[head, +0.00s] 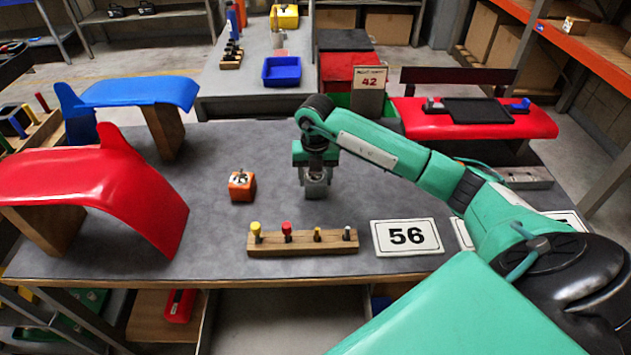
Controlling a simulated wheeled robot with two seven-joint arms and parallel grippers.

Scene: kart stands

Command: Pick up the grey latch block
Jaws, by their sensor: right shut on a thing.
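My right gripper (316,174) points straight down over the middle of the grey table. It is shut on the grey latch block (316,190), a small grey block directly below it. The gripper hides the top of the block. I cannot tell whether the block touches the table or hangs just above it. My left gripper is not in view.
An orange block (242,187) stands to the left. Red (110,180) and blue (140,92) curved panels stand left. A red panel (540,122) bears a black tray (478,111).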

